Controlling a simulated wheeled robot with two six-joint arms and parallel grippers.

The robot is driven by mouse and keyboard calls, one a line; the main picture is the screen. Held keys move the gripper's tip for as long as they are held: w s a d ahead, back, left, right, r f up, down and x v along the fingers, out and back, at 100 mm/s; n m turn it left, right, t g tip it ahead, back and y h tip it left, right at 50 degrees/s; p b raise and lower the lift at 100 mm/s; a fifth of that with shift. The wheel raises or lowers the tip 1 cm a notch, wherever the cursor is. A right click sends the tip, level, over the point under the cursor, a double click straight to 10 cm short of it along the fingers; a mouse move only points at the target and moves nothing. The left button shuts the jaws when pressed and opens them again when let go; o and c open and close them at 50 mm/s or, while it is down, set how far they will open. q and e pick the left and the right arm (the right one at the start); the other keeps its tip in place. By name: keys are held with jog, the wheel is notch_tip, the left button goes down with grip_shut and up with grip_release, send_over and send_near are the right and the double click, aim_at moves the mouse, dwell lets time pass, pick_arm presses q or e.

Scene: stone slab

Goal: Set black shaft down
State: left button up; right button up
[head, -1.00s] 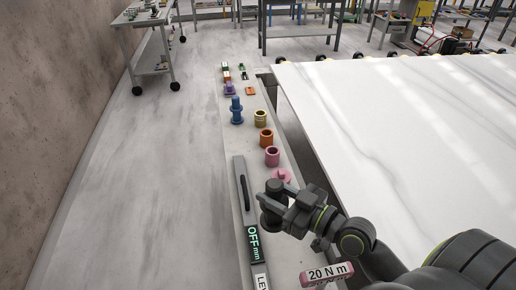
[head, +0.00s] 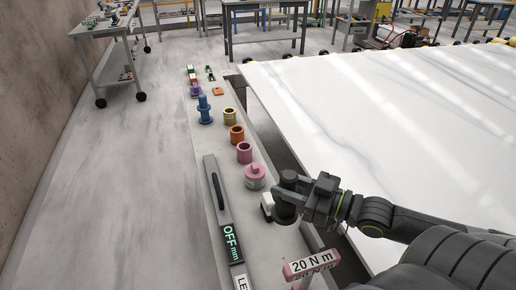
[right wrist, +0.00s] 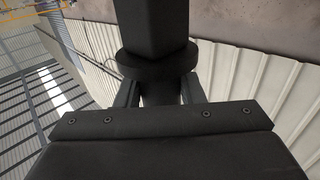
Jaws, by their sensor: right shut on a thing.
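The black shaft (head: 286,208) is held in my right gripper (head: 302,197), which is shut on it. In the head view it is above the right side of the narrow grey ledge, close to the white slab. In the right wrist view the dark shaft (right wrist: 155,30), with a round collar, stands between the jaws (right wrist: 157,92). Whether its lower end touches the ledge I cannot tell. My left gripper is not in view.
A pink flanged part (head: 255,177) stands just beyond the shaft. A small white block (head: 267,207) is beside it. The long level (head: 219,205) lies on the left, and a pink "20 N m" tool (head: 311,265) is nearer. The white slab (head: 400,130) borders the right.

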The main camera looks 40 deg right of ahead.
aim_at(285, 212)
pick_arm(q)
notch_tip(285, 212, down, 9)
jog(key=b, duration=0.9)
pick_arm(e)
notch_tip(285, 212, down, 10)
jog(key=shift+r, duration=0.25)
pick_arm(q)
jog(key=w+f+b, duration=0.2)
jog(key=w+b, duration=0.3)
jog(key=b, duration=0.1)
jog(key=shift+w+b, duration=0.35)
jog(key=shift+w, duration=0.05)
pick_arm(e)
notch_tip(285, 212, down, 7)
jog(key=shift+f, duration=0.2)
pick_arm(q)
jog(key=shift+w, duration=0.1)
pick_arm(e)
jog(key=shift+f, duration=0.1)
jog(key=o, duration=1.2)
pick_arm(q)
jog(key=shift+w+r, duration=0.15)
